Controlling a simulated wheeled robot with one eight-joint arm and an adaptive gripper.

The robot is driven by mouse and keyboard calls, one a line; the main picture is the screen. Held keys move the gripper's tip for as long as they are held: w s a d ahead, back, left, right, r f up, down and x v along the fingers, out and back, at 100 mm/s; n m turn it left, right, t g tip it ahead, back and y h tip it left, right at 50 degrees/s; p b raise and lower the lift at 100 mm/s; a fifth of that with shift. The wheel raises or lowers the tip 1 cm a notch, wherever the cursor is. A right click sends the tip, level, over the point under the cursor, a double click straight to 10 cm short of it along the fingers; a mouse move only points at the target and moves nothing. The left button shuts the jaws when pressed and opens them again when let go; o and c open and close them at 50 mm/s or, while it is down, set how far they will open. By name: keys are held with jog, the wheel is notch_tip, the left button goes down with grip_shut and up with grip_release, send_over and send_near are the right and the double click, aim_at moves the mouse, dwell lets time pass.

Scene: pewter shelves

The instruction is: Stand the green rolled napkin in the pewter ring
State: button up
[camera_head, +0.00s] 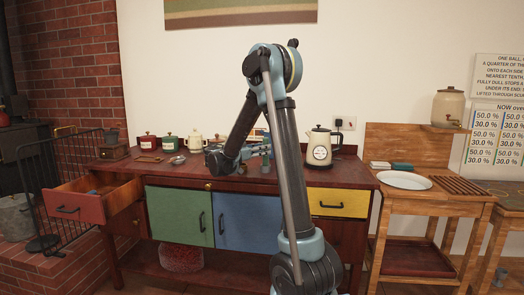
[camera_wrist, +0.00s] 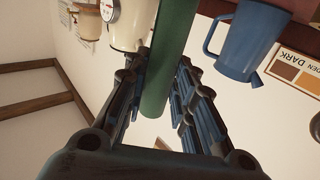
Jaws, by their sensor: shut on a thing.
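My gripper (camera_wrist: 165,75) is shut on the green rolled napkin (camera_wrist: 172,45) in the wrist view. The roll lies between the two fingers and runs out past the top edge of the picture, so its far end is hidden. In the head view my gripper (camera_head: 262,150) is above the back of the dark red counter, left of the cream kettle. The napkin is not clear there. I cannot make out the pewter ring for certain in either view.
A cream kettle (camera_head: 319,147) stands right of my gripper on the counter (camera_head: 290,178). Red, green and cream canisters (camera_head: 170,143) stand to the left. The left drawer (camera_head: 85,204) is open.

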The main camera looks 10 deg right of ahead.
jog(key=o, duration=1.1)
jog(key=shift+o, duration=0.2)
jog(key=shift+a, duration=0.1)
jog(key=v, duration=1.2)
jog(key=shift+f, duration=0.1)
